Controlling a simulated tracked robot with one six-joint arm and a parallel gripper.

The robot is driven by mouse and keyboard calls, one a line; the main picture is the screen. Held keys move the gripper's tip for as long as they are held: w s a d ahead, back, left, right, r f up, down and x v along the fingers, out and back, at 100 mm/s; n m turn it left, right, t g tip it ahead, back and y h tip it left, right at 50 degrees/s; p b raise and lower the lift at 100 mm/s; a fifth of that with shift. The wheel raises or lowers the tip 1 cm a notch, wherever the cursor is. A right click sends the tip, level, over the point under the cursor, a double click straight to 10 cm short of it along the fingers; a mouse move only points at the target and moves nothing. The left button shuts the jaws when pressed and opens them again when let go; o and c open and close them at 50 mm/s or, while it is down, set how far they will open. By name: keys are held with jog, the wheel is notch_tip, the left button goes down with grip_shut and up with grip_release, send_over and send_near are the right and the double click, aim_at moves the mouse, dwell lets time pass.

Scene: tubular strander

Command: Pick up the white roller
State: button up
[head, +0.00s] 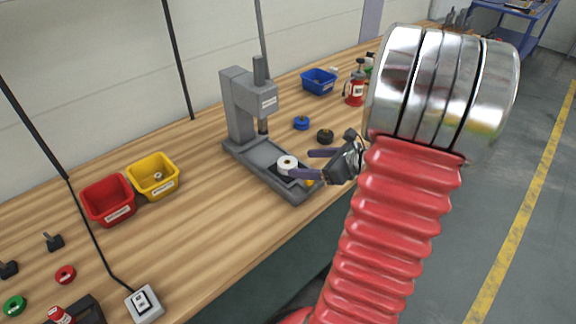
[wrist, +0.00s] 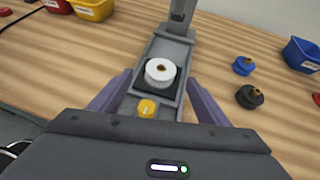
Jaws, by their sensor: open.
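The white roller (head: 287,164) sits upright on the grey base of the press (head: 240,105). In the wrist view the white roller (wrist: 161,71) rests on a dark square in the base's tray, its brown centre hole facing up. My gripper (head: 302,163) is open, its two purple fingers pointing towards the roller from the front right. In the wrist view the fingers (wrist: 158,88) stand apart on either side of the tray, with the roller ahead between their lines. I see no contact with the roller. A yellow knob (wrist: 147,108) lies nearer to my gripper.
A blue roller (head: 301,123) and a black roller (head: 325,136) stand right of the press. Red (head: 108,200), yellow (head: 153,176) and blue (head: 319,81) bins stand on the bench. The press column (head: 238,110) rises behind the white roller. Bare wood lies left of the press.

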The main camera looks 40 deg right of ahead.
aim_at(290, 163)
jog(key=shift+w+a+f, duration=0.1)
jog(key=shift+w+f, duration=0.2)
jog(key=shift+w, duration=0.2)
jog(key=shift+x, duration=2.55)
jog(key=shift+c, duration=0.2)
jog(key=shift+w, duration=0.1)
jog(key=c, duration=1.7)
jog(key=shift+r, duration=0.15)
notch_tip(290, 163, up, 10)
